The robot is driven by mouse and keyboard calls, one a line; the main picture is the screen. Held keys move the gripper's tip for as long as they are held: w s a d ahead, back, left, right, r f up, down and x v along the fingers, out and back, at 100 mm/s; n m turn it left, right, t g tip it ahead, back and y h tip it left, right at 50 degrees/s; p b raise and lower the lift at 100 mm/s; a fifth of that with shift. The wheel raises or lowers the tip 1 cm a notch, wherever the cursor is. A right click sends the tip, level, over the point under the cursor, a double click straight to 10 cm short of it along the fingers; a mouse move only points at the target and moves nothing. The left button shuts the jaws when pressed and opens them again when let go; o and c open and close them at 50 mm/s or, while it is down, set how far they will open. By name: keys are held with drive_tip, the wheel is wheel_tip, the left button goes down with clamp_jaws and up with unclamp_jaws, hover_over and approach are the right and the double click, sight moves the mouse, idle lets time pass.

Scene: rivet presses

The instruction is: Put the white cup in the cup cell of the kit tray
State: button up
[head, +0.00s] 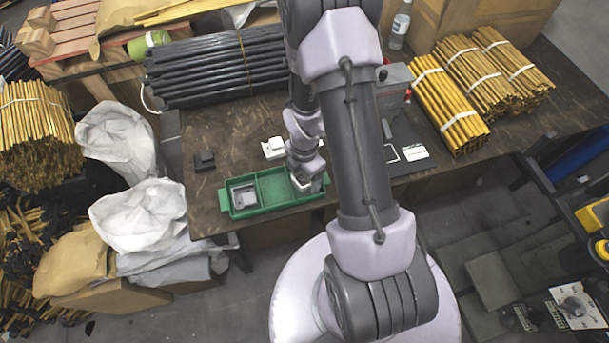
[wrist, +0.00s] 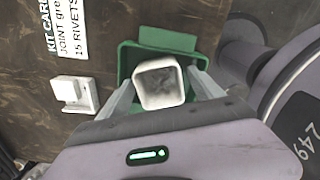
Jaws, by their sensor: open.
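The white cup (wrist: 158,85) is between my gripper's two fingers (wrist: 162,80) in the wrist view, with its square open mouth facing the camera. Green walls of the kit tray (wrist: 125,62) show around it, so it appears to stand in the tray's end cell. My gripper is open, with one finger on each side of the cup; whether either touches it I cannot tell. In the head view the green kit tray (head: 265,212) lies at the table's front edge. My gripper (head: 310,184) is over its right cell and hides most of the cup there.
A grey part (head: 244,197) sits in the tray's left cell; the middle cell is empty. A dark block (head: 204,160) and a white block (head: 273,148) lie behind the tray. Bundled dark rods (head: 215,68) and yellow rods (head: 448,108) lie farther back.

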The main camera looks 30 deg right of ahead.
wheel_tip(320, 180, up, 12)
drive_tip(key=p, duration=0.5)
wheel_tip(320, 180, up, 13)
drive_tip(key=m+t, duration=0.2)
drive_tip(key=m, duration=0.6)
hover_over(304, 183)
drive_tip(key=a, duration=0.4)
drive_tip(key=s+a+r+m+t+y, duration=0.1)
drive_tip(key=s+a+r+m+t, duration=0.1)
drive_tip(key=s+a+r+m, duration=0.3)
drive_tip(key=s+a+r+m+t+y, duration=0.1)
drive_tip(key=s+a+r+m, duration=0.4)
drive_tip(key=r+m, duration=0.5)
drive_tip(key=shift+s+a+r+m+t+b, duration=0.15)
drive_tip(key=shift+s+r+m+t+b, duration=0.2)
drive_tip(key=shift+s, duration=0.3)
drive_tip(key=shift+f, duration=0.1)
